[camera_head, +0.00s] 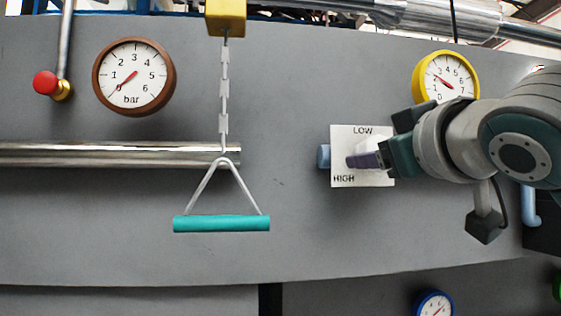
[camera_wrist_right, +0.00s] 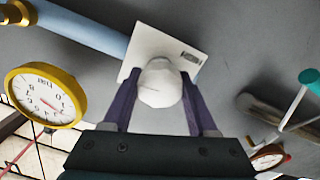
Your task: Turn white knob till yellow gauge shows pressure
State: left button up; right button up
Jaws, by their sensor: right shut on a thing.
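The white knob (camera_wrist_right: 160,82) is rounded and sits in front of a white plate (camera_head: 340,138) marked LOW at the top and HIGH at the bottom left. The yellow gauge (camera_head: 418,82) is above and right of the plate, partly covered by my arm. Its red needle points up-left, around 2. It also shows in the wrist view (camera_wrist_right: 76,80).
A brown gauge (camera_head: 134,76) is at the upper left, its needle toward the low end. A red-tipped lever (camera_head: 46,83) is beside it. A teal handle (camera_head: 221,223) hangs on a chain left of the plate. A light-blue pipe (camera_wrist_right: 85,28) runs by the plate.

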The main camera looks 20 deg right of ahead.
jog(key=shift+m, duration=0.8)
jog(key=o, duration=1.4)
jog(key=shift+w, duration=0.1)
